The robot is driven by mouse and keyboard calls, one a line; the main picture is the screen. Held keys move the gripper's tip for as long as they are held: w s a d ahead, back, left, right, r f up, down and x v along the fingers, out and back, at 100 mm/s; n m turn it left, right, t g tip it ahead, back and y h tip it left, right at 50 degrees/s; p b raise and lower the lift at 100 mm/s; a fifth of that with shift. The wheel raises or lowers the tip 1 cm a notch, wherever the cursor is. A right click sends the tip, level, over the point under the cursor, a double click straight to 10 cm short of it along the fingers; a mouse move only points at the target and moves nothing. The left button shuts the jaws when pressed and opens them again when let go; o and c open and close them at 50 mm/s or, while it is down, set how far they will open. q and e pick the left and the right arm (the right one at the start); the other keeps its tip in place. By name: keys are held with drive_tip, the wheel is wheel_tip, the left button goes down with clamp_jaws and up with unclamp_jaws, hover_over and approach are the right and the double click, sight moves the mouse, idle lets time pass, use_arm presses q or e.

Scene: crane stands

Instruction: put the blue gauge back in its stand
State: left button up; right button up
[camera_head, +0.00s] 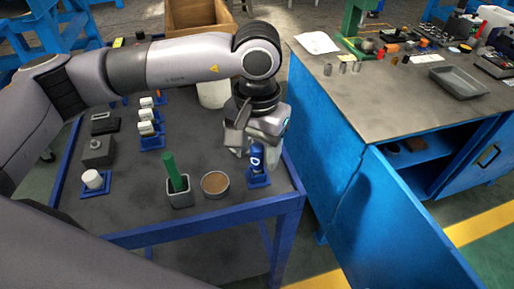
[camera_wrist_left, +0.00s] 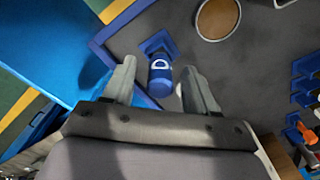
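My left gripper (camera_head: 248,147) points down over the gauge. Its fingers (camera_wrist_left: 161,88) are spread wide with visible gaps beside the gauge. My right gripper is not in view.
A round brown-topped tin (camera_head: 215,183) and a grey cup with a green rod (camera_head: 175,172) stand left of the stand. Several white pieces on blue stands (camera_head: 148,130) are farther left. A blue workbench (camera_head: 340,120) stands close on the right.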

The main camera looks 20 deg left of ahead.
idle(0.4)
use_arm(q)
drive_tip(key=shift+r+p, duration=0.3)
drive_tip(key=shift+r, duration=0.15)
drive_tip(key=shift+r+p, duration=0.95)
drive_tip(key=shift+r, duration=1.1)
